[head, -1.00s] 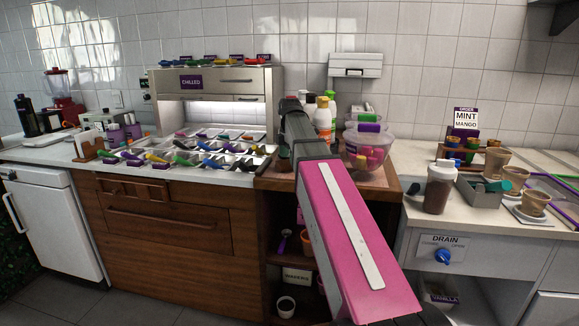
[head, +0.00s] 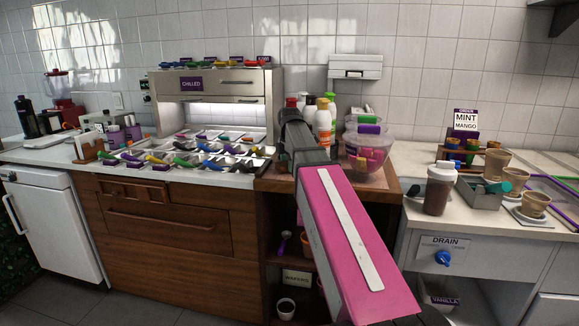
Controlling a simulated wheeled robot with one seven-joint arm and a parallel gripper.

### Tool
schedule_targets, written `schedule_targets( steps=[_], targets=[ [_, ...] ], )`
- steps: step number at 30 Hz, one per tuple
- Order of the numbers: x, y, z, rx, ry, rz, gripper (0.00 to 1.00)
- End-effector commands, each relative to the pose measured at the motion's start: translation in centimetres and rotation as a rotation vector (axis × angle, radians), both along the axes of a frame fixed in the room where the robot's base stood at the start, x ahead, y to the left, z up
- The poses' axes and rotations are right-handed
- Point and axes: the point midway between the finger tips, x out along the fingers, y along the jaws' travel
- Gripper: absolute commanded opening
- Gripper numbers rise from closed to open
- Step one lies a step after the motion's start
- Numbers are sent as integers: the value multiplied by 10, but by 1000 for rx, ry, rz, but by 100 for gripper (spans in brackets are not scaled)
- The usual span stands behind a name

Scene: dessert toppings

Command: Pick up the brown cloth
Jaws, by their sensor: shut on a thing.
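My pink and dark grey arm reaches from the lower right up to the brown wooden counter section in the middle. My gripper itself does not show; it is hidden beyond the dark grey wrist. I cannot make out a brown cloth in the head view. The part of the wooden counter top (head: 272,183) behind and beside my wrist is partly covered by my arm, so anything held there is hidden.
A clear bowl with colourful items (head: 369,165) and several bottles (head: 323,124) stand close to my wrist. Topping trays (head: 190,157) lie left. A lidded shaker (head: 438,189) and a grey caddy (head: 481,195) stand right. White counter is bare in front of the shaker.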

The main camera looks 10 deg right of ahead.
Motion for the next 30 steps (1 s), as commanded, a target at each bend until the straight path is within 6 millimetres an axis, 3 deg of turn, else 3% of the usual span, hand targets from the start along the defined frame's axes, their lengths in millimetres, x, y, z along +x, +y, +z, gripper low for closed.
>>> schedule_targets(
  steps=[5, 11, 21, 30],
  targets=[
    [1, 0, 10, 0, -1, 0, 36],
    [2, 0, 39, 0, -3, 0, 36],
    [-49, 52, 81, 0, -2, 3, 36],
    [-73, 80, 104, 0, 0, 1, 36]
  ],
)
